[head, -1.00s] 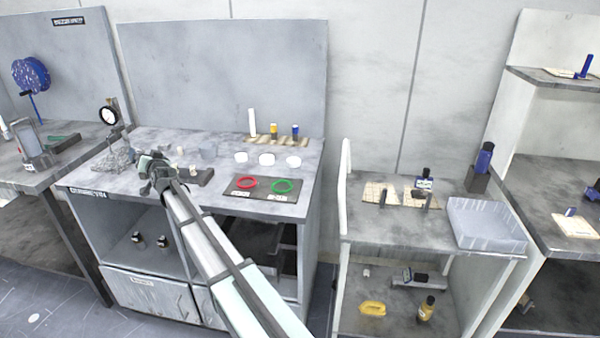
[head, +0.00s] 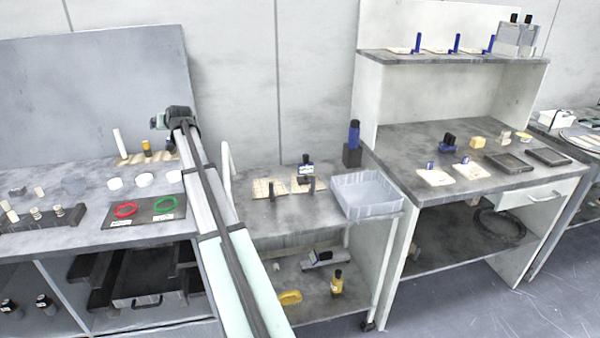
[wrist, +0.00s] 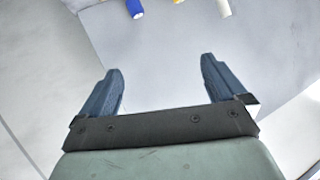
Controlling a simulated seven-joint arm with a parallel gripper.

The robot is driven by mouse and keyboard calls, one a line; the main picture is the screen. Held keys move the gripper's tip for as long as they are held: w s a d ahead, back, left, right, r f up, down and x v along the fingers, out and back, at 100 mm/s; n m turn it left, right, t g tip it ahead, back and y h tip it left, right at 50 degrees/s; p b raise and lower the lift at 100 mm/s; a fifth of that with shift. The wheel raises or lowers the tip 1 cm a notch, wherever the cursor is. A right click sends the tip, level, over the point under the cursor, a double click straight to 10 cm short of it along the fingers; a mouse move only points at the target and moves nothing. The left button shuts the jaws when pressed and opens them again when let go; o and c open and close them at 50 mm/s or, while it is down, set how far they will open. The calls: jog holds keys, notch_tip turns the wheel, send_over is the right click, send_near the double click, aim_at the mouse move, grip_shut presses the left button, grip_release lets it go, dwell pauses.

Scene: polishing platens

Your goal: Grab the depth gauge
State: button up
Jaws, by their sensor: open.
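A small upright gauge-like device (head: 306,173) with a dark blue body and a pale display stands at the back of the small cart's top, by a light wooden board. It looks like the depth gauge, but it is too small to be sure. A grey device (head: 322,258) with a dark end lies on the cart's lower shelf and could also be a gauge. My gripper (head: 166,119) is raised in front of the grey back panel, left of the cart and apart from both. In the wrist view my gripper (wrist: 163,90) is open, with nothing between its fingers.
The cart top holds a grey-white tray (head: 366,196) and a dark blue cylinder (head: 354,136) on a block. A white rail (head: 228,172) stands at its left edge. A shelved bench (head: 400,138) is at right.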

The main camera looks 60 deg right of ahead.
jog(key=s+d+f+g, duration=0.3)
jog(key=s+d+g, duration=0.2)
jog(key=s+d, duration=1.3)
jog(key=m+g+y, duration=0.1)
jog(key=m+g, duration=0.1)
jog(key=g, duration=0.2)
send_near(306, 163)
jog(key=x, duration=1)
jog(key=shift+w+d, duration=0.35)
jog(key=shift+d, duration=0.15)
jog(key=c, duration=1.3)
jog(key=shift+r, duration=0.1)
